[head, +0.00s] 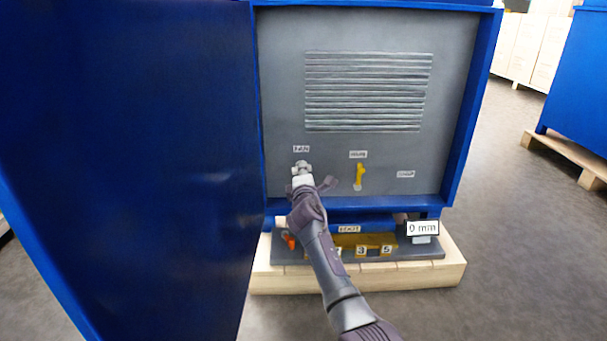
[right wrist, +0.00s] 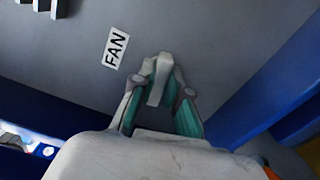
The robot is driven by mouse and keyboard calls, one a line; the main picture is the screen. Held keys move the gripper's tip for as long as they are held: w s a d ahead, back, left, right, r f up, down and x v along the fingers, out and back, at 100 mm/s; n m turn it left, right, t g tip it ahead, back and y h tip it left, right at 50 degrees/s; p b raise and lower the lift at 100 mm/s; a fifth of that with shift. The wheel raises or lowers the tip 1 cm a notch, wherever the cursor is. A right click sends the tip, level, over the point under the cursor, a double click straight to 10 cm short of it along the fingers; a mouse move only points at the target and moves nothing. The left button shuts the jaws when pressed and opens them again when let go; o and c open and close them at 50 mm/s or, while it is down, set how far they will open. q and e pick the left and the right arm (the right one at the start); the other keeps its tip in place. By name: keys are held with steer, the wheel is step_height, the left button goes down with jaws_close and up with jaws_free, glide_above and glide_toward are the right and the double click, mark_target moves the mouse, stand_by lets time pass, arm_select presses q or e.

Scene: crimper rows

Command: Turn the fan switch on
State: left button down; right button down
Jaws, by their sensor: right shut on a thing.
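The fan switch (head: 301,165) is a small pale grey lever on the grey panel, under a small label at the panel's lower left. In the right wrist view the lever (right wrist: 157,80) stands out from the panel beside the label FAN (right wrist: 115,47). My right gripper (head: 304,178) reaches up to it from below. In the right wrist view the gripper's fingertips (right wrist: 160,88) are shut around the lever, one on each side. The lever's base is partly hidden. My left gripper is not in view.
A yellow switch (head: 359,175) sits right of the fan switch. The blue cabinet door (head: 130,160) stands open on the left. Slatted vents (head: 368,92) are above. Below is a wooden base (head: 440,277) with a grey tray bearing numbered yellow parts and a "0 mm" display (head: 423,228).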

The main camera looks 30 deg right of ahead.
steer(key=shift+f+m, duration=0.15)
steer(key=shift+m, duration=0.95)
steer(key=c, duration=1.2)
jaws_free()
steer(key=shift+d, duration=0.1)
steer(key=shift+o, duration=0.2)
steer(key=v, duration=0.7)
steer(key=shift+s, duration=0.25)
